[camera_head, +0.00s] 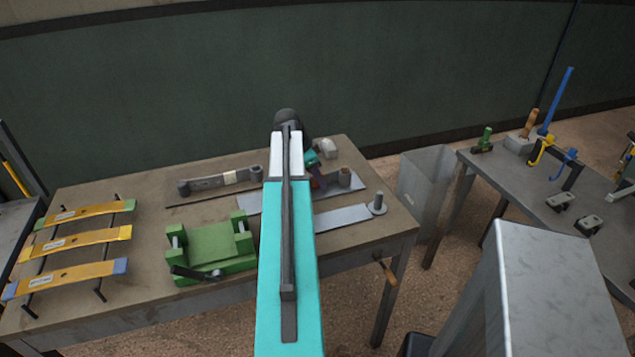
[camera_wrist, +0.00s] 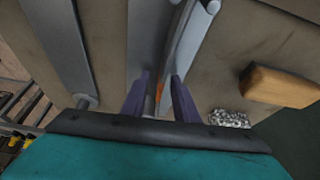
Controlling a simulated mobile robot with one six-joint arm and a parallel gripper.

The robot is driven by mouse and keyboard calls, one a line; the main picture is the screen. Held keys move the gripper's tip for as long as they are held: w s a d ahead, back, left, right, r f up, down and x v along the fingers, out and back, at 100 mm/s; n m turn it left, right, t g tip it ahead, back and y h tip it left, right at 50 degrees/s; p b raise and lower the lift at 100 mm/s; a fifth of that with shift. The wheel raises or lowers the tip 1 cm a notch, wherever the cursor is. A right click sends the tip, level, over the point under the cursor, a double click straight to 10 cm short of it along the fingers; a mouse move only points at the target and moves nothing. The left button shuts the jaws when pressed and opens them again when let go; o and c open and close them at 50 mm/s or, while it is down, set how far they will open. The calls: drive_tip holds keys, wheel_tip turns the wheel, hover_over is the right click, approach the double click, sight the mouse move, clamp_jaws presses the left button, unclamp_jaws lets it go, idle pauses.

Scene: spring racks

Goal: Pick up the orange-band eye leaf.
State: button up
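The orange-band eye leaf (camera_wrist: 183,45) is a long dark grey curved strip in the wrist view, running up from between my fingers, with an orange mark near them. My gripper (camera_wrist: 160,103) has its two dark purple fingers apart, one on each side of the leaf by the orange mark. I see no clear sign of a firm grip, and contact is hard to judge. In the head view my arm covers much of the leaf.
A flat leaf (camera_head: 342,216) with an upright pin lies nearby. A white-banded eye leaf (camera_head: 210,183) and a green fixture (camera_head: 211,244) stand left. Several yellow leaves (camera_head: 85,241) rest on a rack. A wooden block (camera_wrist: 280,85) and speckled block (camera_wrist: 228,118) are close right of my gripper.

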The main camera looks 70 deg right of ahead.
idle(0.3)
clamp_jaws()
drive_tip(key=shift+d+r, duration=0.1)
drive_tip(key=shift+r, duration=0.1)
drive_tip(key=shift+r+b, duration=1)
drive_tip(key=shift+r, duration=3.9)
drive_tip(key=shift+r, duration=0.2)
wheel_tip(320, 180, up, 8)
drive_tip(key=p, duration=0.4)
drive_tip(key=shift+f+p, duration=0.25)
drive_tip(key=shift+p, duration=0.15)
